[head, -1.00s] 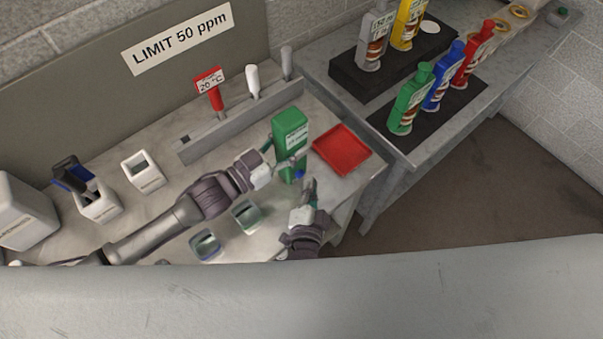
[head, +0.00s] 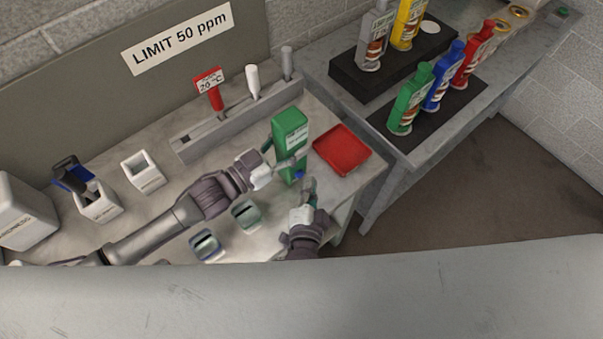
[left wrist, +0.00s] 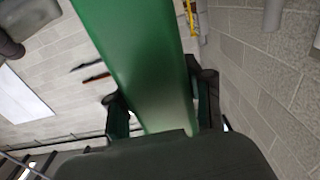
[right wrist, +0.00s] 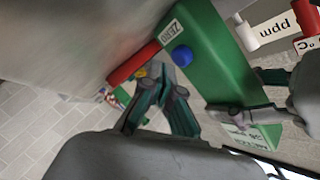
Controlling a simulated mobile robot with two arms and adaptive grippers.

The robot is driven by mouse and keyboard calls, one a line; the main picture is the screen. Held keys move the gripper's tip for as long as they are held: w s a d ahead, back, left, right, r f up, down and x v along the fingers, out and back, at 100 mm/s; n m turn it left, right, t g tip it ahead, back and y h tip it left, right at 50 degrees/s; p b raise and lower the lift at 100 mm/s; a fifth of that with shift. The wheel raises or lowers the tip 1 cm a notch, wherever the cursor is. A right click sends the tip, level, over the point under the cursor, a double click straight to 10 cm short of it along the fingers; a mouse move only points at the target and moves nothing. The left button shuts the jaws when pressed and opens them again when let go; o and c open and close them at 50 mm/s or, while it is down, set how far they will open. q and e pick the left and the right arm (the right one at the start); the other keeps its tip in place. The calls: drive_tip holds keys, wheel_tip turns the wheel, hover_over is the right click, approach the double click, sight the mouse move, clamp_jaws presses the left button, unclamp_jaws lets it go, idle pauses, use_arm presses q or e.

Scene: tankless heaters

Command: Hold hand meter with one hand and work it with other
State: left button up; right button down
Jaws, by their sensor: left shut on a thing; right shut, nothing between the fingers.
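The hand meter is a green box-shaped device (head: 290,128) with a pale label, held upright over the worktop. My left gripper (head: 281,162) is shut on it; in the left wrist view the green body (left wrist: 140,60) lies between the fingers. In the right wrist view the meter (right wrist: 222,62) shows a blue round button (right wrist: 182,56) and a "ZERO" label (right wrist: 170,34). My right gripper (right wrist: 168,98) is shut and empty, with its fingertips just below the button and apart from it in the picture. In the head view my right gripper (head: 311,186) is just below and right of the meter.
A red tray (head: 343,149) lies right of the meter. A grey rack (head: 240,130) with a red "20 °C" tool stands behind. White holders (head: 143,171) and small glassy blocks (head: 246,214) stand left and front. Bottles stand on the right bench (head: 425,140).

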drive_tip(key=shift+w+a, duration=0.2)
drive_tip(key=shift+w, duration=0.1)
drive_tip(key=shift+w+a, duration=0.3)
drive_tip(key=shift+w, duration=0.1)
idle(0.9)
drive_tip(key=shift+s+d, duration=0.1)
drive_tip(key=shift+s, duration=0.05)
drive_tip(key=shift+s+d, duration=0.45)
drive_tip(key=shift+s, duration=0.2)
drive_tip(key=shift+s+d, duration=0.75)
drive_tip(key=shift+s, duration=0.25)
drive_tip(key=shift+s+d, duration=0.75)
drive_tip(key=shift+s, duration=0.25)
use_arm(q)
drive_tip(key=o, duration=1.4)
